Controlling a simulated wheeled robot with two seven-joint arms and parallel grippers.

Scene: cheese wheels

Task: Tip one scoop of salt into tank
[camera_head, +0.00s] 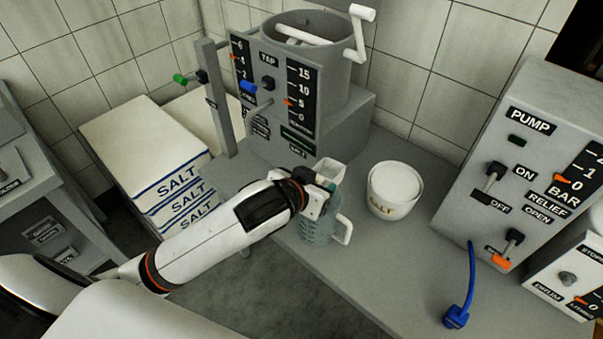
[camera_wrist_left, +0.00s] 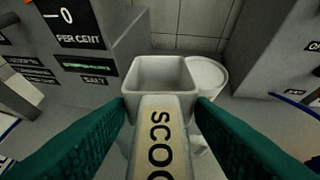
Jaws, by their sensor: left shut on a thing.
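My left gripper (camera_head: 322,186) is shut on the handle of a pale scoop (camera_head: 331,168), lettered "SCOO…" in the left wrist view (camera_wrist_left: 162,135). The scoop's square bowl (camera_wrist_left: 160,75) points away from the gripper; whether salt lies in it I cannot tell. The white salt tub (camera_head: 391,205), lettered "SALT", stands on the bench just right of the scoop and also shows behind it in the wrist view (camera_wrist_left: 207,76). The grey cylindrical tank (camera_head: 338,83) with a white crank stands behind, its front panel (camera_head: 268,92) marked "TAP". My right gripper is not in view.
A translucent jug (camera_head: 318,232) with a white handle stands below my left gripper. Stacked salt sacks (camera_head: 140,150) lie at left. The bench's front middle (camera_head: 390,270) is clear.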

